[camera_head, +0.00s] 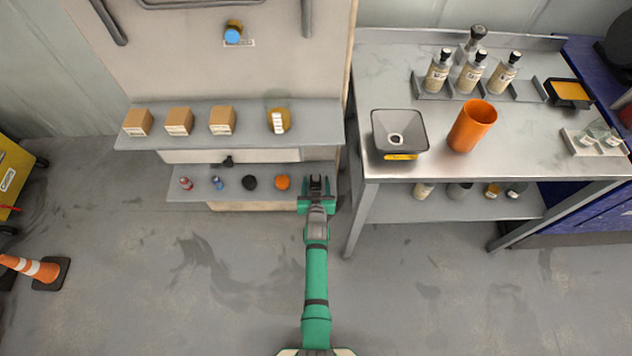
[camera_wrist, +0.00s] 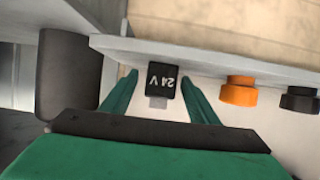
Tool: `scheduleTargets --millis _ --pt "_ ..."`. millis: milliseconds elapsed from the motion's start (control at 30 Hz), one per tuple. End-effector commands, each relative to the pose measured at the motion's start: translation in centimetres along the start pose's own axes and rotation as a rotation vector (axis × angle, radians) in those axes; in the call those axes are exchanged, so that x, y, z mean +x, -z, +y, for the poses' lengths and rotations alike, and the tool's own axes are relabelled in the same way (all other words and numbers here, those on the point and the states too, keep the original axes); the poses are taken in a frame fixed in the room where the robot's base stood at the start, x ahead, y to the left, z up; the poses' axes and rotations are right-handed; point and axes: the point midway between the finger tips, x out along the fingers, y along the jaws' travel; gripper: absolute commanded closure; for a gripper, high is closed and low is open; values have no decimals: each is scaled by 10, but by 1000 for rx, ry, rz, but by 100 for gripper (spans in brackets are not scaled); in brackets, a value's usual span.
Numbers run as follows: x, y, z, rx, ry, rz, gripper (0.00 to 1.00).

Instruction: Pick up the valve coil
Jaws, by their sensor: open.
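The valve coil (camera_wrist: 162,78) is a small black block marked "24 V" with a grey stub, seen in the wrist view. It sits at the lower shelf (camera_head: 253,194), just right of an orange knob-like part (camera_head: 282,183). My gripper (camera_head: 316,184) is at the right end of that shelf in the head view. In the wrist view its green fingers (camera_wrist: 159,79) are spread, one on each side of the coil, with a gap visible on both sides. In the head view the gripper largely hides the coil.
Left of the coil on the shelf stand a black round part (camera_head: 249,183), a blue part (camera_head: 218,183) and a red one (camera_head: 186,183). An upper shelf (camera_head: 300,126) holds boxes. A steel table (camera_head: 440,180) stands close on the right. A dark cylindrical shape (camera_wrist: 68,75) is beside one finger.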

Motion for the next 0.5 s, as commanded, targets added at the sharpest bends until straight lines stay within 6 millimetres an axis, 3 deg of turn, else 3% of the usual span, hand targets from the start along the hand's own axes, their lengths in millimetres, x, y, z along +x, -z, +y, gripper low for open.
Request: scheduleTargets --millis 367,500 --pt "9 0 -1 -1 1 0 45" --pt "9 0 -1 -1 1 0 76"
